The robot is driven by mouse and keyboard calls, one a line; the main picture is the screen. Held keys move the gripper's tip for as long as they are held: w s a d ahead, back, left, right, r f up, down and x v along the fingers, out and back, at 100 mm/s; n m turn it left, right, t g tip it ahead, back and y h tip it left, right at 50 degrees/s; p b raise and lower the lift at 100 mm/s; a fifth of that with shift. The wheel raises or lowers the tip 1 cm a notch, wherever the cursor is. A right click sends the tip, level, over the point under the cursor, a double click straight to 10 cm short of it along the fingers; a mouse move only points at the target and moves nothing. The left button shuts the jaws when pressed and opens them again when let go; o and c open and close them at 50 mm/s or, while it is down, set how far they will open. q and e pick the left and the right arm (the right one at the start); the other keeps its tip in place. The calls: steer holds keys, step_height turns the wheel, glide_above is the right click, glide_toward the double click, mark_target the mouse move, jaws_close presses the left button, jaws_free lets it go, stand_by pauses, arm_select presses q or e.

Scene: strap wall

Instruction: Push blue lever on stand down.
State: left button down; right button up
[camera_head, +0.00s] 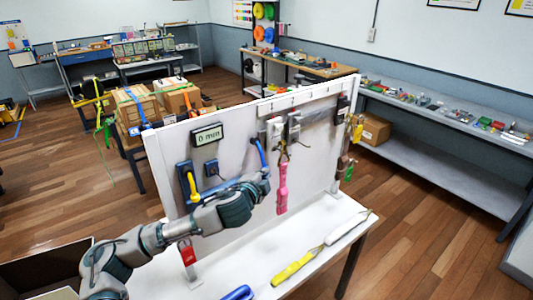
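A white upright panel stand (318,130) rises from a white table. A blue lever (259,152) sits on the panel's front face, right of the small display, and slants down to the right. My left arm comes in from the lower left, and my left gripper (262,178) is at the panel, right below the blue lever. The lever's lower end meets the gripper in the picture; I cannot tell whether they touch. The fingers are too small and overlapped to show whether they are open. My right gripper is not in view.
The panel also holds a display reading 0 mm (207,134), a yellow handle (194,187), a pink strap (282,188) and a red tag (187,252). A yellow-handled tool (293,269) and a white-bladed tool (347,229) lie on the table (250,262).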

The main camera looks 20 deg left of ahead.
arm_select(q)
steer(key=w+a+f+m+t+b, duration=0.2)
steer(key=m, duration=0.1)
steer(key=shift+a+f+t, duration=0.1)
steer(key=shift+f+t, duration=0.2)
steer(key=shift+t, duration=0.1)
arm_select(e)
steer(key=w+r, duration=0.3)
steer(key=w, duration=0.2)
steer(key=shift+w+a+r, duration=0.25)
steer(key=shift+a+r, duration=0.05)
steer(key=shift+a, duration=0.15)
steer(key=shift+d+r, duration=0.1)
